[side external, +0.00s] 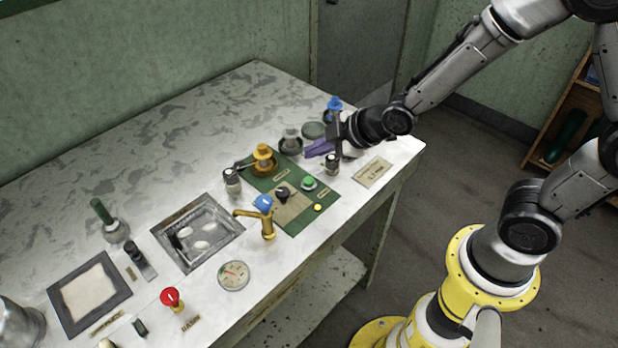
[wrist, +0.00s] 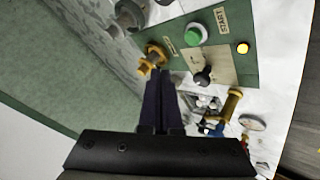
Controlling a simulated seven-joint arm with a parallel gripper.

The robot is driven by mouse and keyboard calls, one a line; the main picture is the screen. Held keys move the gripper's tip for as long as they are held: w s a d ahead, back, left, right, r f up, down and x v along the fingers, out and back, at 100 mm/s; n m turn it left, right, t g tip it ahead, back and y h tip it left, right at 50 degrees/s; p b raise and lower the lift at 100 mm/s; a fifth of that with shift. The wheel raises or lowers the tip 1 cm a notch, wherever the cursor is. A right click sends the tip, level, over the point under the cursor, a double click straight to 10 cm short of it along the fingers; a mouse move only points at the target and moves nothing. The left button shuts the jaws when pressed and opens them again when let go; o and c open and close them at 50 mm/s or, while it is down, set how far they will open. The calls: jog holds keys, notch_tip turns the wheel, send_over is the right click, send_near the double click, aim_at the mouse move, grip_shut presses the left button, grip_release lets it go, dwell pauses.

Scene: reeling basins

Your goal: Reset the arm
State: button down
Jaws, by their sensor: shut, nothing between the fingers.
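My gripper (side external: 318,149) is above the right end of the worktable in the side external view. Its purple fingers point left, over the edge of the green control panel (side external: 325,199). In the wrist view my gripper (wrist: 161,76) has its two dark fingers together, with nothing seen between them. My arm reaches in from the upper right. The fingers look apart from the panel's green button (side external: 309,183) and black knob (side external: 283,193), which also show in the wrist view, the button (wrist: 196,34) above the knob (wrist: 203,76).
A sunken basin (side external: 232,228) holding white cocoons lies left of the panel, beside a brass tap (side external: 268,228) with a blue handle. A yellow fitting (side external: 263,160), a red knob (side external: 171,298) and a gauge (side external: 234,275) stand up around it. The table's back left is clear.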

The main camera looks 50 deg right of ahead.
jog(key=s+d+r+m+t+h, duration=0.1)
jog(key=s+d+r+m, duration=0.15)
jog(key=r, duration=0.55)
jog(key=s+d+r+m+t, duration=0.1)
jog(key=s+d+r, duration=0.15)
jog(key=r, duration=0.65)
jog(key=s+d+f+m+g, duration=0.1)
jog(key=s+m, duration=0.3)
jog(key=s, duration=0.5)
jog(key=s+d+f+m+g, duration=0.1)
jog(key=s+m+g, duration=0.3)
jog(key=s, duration=0.5)
jog(key=shift+f+h, duration=0.4)
jog(key=shift+f, duration=0.35)
